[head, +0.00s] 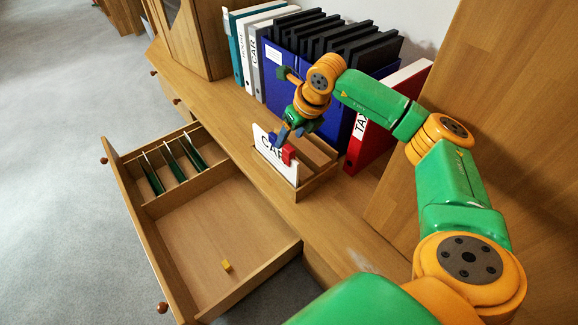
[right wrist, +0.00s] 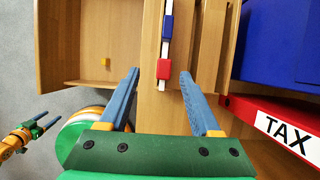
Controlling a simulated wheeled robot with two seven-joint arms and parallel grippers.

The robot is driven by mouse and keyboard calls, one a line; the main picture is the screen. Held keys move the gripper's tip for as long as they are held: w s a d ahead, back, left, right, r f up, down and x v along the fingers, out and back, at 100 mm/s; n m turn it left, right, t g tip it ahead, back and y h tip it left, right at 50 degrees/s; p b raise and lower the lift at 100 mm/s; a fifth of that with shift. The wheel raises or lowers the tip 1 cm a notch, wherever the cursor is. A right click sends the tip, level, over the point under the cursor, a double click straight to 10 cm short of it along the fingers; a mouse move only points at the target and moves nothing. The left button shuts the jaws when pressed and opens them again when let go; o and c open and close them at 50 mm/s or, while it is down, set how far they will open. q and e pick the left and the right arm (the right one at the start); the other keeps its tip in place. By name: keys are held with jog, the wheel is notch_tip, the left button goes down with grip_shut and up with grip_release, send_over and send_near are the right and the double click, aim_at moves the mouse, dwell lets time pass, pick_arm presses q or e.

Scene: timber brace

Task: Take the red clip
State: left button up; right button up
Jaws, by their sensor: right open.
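In the right wrist view the red clip (right wrist: 163,69) lies ahead of and between my fingertips. My right gripper (right wrist: 158,82) is open and empty, one finger to each side of the card's line. In the head view my right gripper (head: 291,134) is just above the clips, partly covering them. A blue clip (right wrist: 168,27) is on the same card edge. My left gripper (right wrist: 45,121) shows small at the lower left.
An open drawer (head: 215,218) holds green dividers and a small yellow block (head: 226,266). Binders stand behind the holder, among them a blue one (head: 285,75) and a red one (head: 385,122) marked "TAX". A tall wooden panel (head: 500,110) stands at the right.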

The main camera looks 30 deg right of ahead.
aim_at(289, 148)
jog(key=x, duration=0.2)
jog(key=b+x, duration=0.1)
jog(key=x, duration=0.1)
jog(key=s+b+x, duration=0.1)
jog(key=x, duration=0.1)
jog(key=shift+d+f, duration=0.25)
jog(key=shift+d, duration=0.15)
jog(key=shift+w+f, duration=0.2)
jog(key=shift+f, duration=0.05)
pick_arm(q)
jog(key=shift+w+d+r, duration=0.35)
jog(key=shift+w, duration=0.3)
jog(key=shift+w+d+r, duration=0.3)
jog(key=shift+w, duration=0.3)
pick_arm(e)
grip_shut()
